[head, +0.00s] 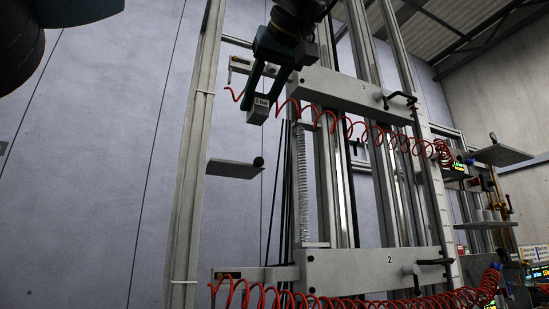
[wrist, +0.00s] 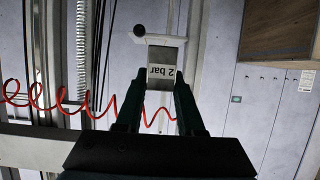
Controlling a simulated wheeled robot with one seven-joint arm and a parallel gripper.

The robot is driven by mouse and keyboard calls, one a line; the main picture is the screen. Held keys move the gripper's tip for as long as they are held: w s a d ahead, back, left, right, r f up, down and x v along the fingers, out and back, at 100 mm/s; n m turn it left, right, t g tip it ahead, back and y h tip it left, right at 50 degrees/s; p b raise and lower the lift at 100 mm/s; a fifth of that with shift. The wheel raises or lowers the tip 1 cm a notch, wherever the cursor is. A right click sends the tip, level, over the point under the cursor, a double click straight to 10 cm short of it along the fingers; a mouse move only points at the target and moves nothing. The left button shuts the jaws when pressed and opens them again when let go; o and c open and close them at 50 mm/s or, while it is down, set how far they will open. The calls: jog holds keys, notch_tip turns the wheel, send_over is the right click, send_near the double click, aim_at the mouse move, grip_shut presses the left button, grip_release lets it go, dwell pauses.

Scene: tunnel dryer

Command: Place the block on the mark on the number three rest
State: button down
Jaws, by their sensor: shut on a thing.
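My gripper (head: 260,98) is shut on a small grey block (head: 258,111) in the head view, high in front of the frame. In the wrist view the block (wrist: 160,74) sits between my two fingertips (wrist: 160,88), with "2 bar" printed on its face. The beam with the number 3 (head: 345,90) is just right of my gripper. A flat grey plate (head: 232,168) with a dark knob is below and left of the block, apart from it. I cannot make out a mark or tell which plate is the number three rest.
A beam numbered 2 (head: 370,268) crosses lower down. Red coiled hose (head: 330,120) runs close to my gripper and also shows in the wrist view (wrist: 65,95). A pale upright (head: 195,150) stands at the left. More small shelves (head: 500,155) are at the right.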

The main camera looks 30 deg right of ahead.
jog(key=shift+s+d+r, duration=0.1)
jog(key=shift+s+d, duration=0.05)
jog(key=shift+d, duration=0.2)
jog(key=w, duration=0.5)
jog(key=w+d+p, duration=0.1)
jog(key=w, duration=0.4)
jog(key=w+d+p, duration=0.1)
jog(key=w, duration=0.4)
jog(key=shift+d, duration=0.1)
jog(key=w+p, duration=0.1)
jog(key=w, duration=0.1)
jog(key=shift+w+d, duration=0.15)
jog(key=shift+w, duration=0.15)
jog(key=f, duration=0.2)
jog(key=shift+s+f, duration=0.2)
jog(key=shift+f, duration=0.6)
jog(key=shift+f+b, duration=0.2)
jog(key=shift+b, duration=0.2)
jog(key=c, duration=0.5)
grip_release()
